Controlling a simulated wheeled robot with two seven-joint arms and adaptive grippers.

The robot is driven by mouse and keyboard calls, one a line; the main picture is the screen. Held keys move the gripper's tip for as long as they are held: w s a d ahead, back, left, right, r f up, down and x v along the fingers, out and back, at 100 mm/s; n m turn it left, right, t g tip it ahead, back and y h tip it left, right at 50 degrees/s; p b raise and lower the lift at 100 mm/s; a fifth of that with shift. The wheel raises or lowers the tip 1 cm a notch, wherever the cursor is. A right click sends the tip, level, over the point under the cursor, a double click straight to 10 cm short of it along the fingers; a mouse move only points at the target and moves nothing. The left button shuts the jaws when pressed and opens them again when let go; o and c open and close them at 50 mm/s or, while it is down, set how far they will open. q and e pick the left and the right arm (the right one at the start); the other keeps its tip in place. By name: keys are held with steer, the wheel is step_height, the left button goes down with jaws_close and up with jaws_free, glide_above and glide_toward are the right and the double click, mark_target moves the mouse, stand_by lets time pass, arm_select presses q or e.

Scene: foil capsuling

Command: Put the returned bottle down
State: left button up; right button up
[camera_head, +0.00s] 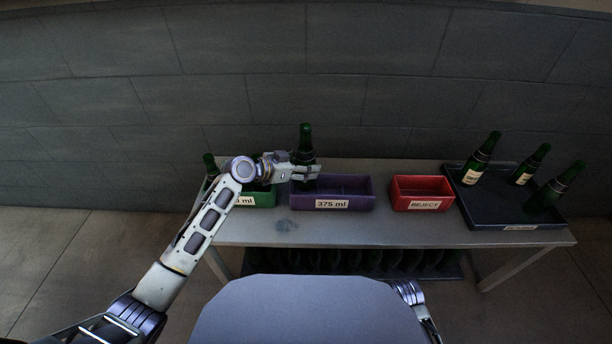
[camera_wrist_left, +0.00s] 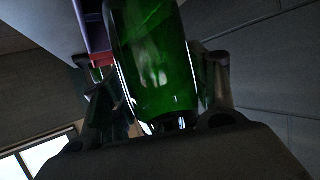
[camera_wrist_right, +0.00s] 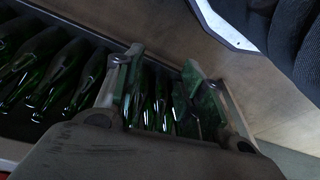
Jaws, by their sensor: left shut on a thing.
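My left gripper (camera_head: 304,171) is shut on a green bottle (camera_head: 305,143), which stands upright at the left part of the purple bin (camera_head: 333,203) labelled "375 ml". The bottle's lower part is hidden by the gripper and bin wall, so I cannot tell whether it touches the bin floor. In the left wrist view the bottle (camera_wrist_left: 160,55) fills the space between the fingers. My right gripper (camera_wrist_right: 160,95) shows in the right wrist view, open with nothing visibly gripped, above or before a rack of green bottles (camera_wrist_right: 60,75).
A green bin (camera_head: 262,199), partly behind my left arm, and a red "REJECT" bin (camera_head: 423,204) flank the purple bin on the table (camera_head: 262,232). A dark tray (camera_head: 490,215) at the right holds three bottles. Another bottle (camera_head: 210,162) stands at the far left.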

steer(key=shift+s+r, duration=0.15)
arm_select(q)
steer(key=shift+f, duration=0.1)
steer(key=shift+f, duration=0.35)
step_height(320, 180, down, 2)
steer(key=shift+f+b, duration=0.25)
steer(key=shift+b, duration=0.2)
steer(key=shift+f, duration=0.25)
arm_select(e)
steer(key=shift+w+a+r, duration=0.15)
steer(key=shift+w+r, duration=0.05)
steer(key=shift+r, duration=0.4)
arm_select(q)
steer(key=shift+f, duration=0.1)
